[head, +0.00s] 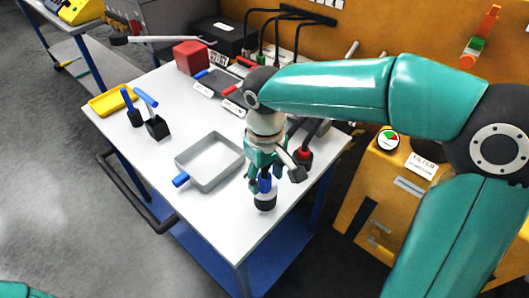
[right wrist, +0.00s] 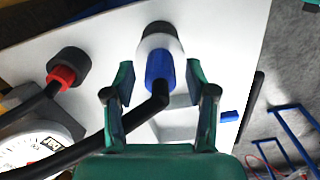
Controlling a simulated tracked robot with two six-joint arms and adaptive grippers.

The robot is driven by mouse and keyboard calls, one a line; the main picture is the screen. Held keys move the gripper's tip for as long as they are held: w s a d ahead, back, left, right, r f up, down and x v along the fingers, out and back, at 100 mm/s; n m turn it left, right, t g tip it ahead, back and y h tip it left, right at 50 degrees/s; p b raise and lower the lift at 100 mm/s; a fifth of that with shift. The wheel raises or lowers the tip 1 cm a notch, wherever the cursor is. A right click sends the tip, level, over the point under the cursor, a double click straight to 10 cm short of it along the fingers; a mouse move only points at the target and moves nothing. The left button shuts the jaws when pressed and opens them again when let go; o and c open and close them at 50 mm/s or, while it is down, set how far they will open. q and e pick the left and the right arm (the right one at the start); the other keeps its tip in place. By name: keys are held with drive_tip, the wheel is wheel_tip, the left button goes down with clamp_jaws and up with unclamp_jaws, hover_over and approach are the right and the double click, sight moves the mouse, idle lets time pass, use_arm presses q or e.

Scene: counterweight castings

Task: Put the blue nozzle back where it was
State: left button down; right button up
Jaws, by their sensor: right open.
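The blue nozzle (head: 265,185) is upright near the table's front right edge, with a black and white round part (head: 265,201) at its lower end. The blue nozzle also shows in the right wrist view (right wrist: 158,72), with a black bent piece at its near end. My right gripper (head: 263,176) is above and around it. In the right wrist view my right gripper (right wrist: 160,92) has its fingers spread, one on each side of the nozzle, with gaps between. Whether the black and white part is fixed to the nozzle I cannot tell. My left gripper is out of view.
A red nozzle (head: 303,155) on a black hose stands behind, to the right. A red block (head: 191,57), a yellow tray (head: 112,103) and blue-handled tools lie farther off. The front left tabletop is clear.

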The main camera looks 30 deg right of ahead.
wheel_tip(320, 180, up, 11)
drive_tip(key=shift+r+p, duration=0.2)
drive_tip(key=shift+p, duration=0.4)
